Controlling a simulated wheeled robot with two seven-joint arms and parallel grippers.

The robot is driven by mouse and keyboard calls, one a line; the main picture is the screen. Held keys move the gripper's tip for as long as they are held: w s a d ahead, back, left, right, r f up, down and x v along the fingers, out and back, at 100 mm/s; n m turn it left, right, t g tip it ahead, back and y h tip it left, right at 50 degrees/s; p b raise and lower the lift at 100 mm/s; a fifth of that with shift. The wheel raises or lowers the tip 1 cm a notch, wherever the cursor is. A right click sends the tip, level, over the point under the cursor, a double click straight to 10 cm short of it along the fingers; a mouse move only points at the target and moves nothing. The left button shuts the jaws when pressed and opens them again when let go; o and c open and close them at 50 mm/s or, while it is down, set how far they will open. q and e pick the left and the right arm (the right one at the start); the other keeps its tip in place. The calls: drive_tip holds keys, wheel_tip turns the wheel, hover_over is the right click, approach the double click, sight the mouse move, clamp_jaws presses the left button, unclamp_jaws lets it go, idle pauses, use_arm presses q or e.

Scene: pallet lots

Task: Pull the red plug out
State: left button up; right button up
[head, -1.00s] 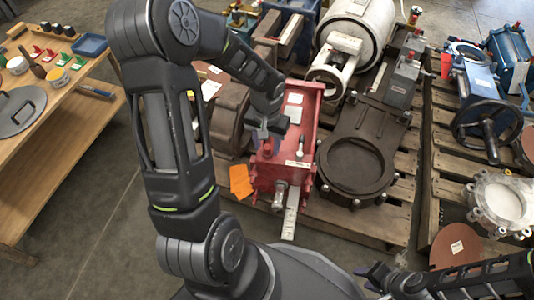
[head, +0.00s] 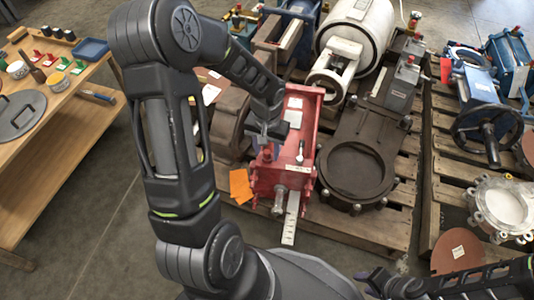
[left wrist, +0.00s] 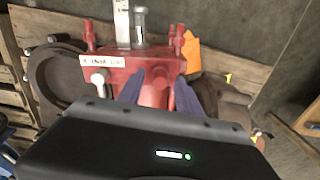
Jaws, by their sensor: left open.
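The red plug (left wrist: 155,92) stands on a red machine housing with a white printed label, and in the left wrist view it lies between the two purple fingers of my left gripper (left wrist: 160,92). The fingers are apart, one on each side of it; I cannot tell if either touches it. In the head view my left gripper (head: 265,143) is over the near left part of the red housing (head: 303,135), and it partly hides the plug there. My right gripper (head: 376,281) is low at the right, away from the housing, and its jaw opening is unclear.
A white-handled valve (left wrist: 98,78) rises beside the plug. Orange cards (head: 240,186) hang at the housing's near left corner. A dark round-flanged casting (head: 357,170) stands close on the right. A wooden table (head: 60,130) is at the left, with bare floor between.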

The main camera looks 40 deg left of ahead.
sight(267, 152)
use_arm(q)
drive_tip(key=shift+c, duration=0.5)
clamp_jaws()
idle(0.9)
drive_tip(key=shift+r, duration=0.15)
drive_tip(key=shift+r+p, duration=2.45)
drive_tip(key=shift+r, duration=0.45)
